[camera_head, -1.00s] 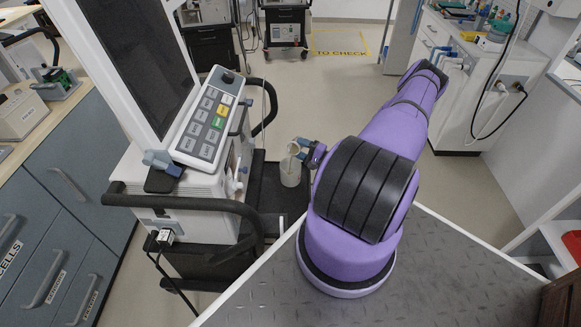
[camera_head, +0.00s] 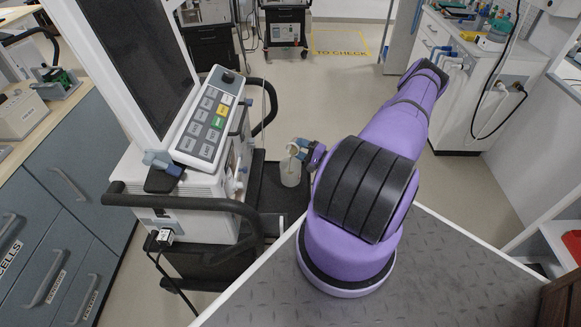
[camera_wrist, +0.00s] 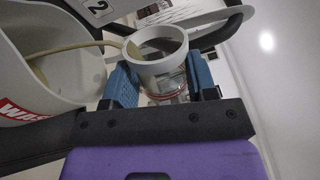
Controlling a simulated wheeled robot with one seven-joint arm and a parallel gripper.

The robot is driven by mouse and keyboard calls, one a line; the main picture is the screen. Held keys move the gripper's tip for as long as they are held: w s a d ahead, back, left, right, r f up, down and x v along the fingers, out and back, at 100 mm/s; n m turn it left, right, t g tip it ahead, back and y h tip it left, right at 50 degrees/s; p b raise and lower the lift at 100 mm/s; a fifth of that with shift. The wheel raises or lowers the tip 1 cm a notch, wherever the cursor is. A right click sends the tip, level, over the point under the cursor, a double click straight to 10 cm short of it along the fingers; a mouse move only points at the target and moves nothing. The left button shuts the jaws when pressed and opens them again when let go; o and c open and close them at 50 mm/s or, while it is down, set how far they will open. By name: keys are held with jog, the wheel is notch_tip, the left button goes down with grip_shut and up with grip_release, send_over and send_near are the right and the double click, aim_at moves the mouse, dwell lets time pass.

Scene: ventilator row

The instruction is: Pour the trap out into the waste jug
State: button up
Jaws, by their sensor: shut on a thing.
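The trap (camera_wrist: 157,68) is a small clear cup with a white rim, seen in the wrist view between the two blue fingers of my gripper (camera_wrist: 162,84). My gripper is shut on it. The waste jug (camera_wrist: 62,95), pale with a red label, is close on the left, its open mouth beside the trap's rim. A tan curved band runs from the trap's mouth to the jug's inside; I cannot tell if it is liquid or a tube. In the head view the trap (camera_head: 293,148) is just above the jug (camera_head: 290,174), with my gripper (camera_head: 303,149) at its right.
The jug stands on the ventilator cart's dark shelf (camera_head: 270,195). The ventilator (camera_head: 180,185), its keypad and its black handrail (camera_head: 190,203) are close on the left. A grey counter with drawers (camera_head: 60,190) is further left. Floor is clear behind the cart.

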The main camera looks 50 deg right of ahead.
jog(key=shift+a+r+n, duration=0.1)
jog(key=shift+r+n, duration=0.05)
jog(key=shift+n, duration=0.55)
jog(key=shift+a+r+n, duration=0.1)
jog(key=shift+r+n, duration=0.05)
jog(key=shift+n, duration=0.55)
dwell(0.8)
jog(key=m, duration=0.3)
jog(key=shift+d+f, duration=0.25)
jog(key=shift+f, duration=0.15)
jog(key=shift+w+d+f+m, duration=0.2)
jog(key=shift+d+m, duration=0.5)
jog(key=shift+m, duration=0.4)
jog(key=shift+h, duration=0.3)
jog(key=shift+m, duration=0.3)
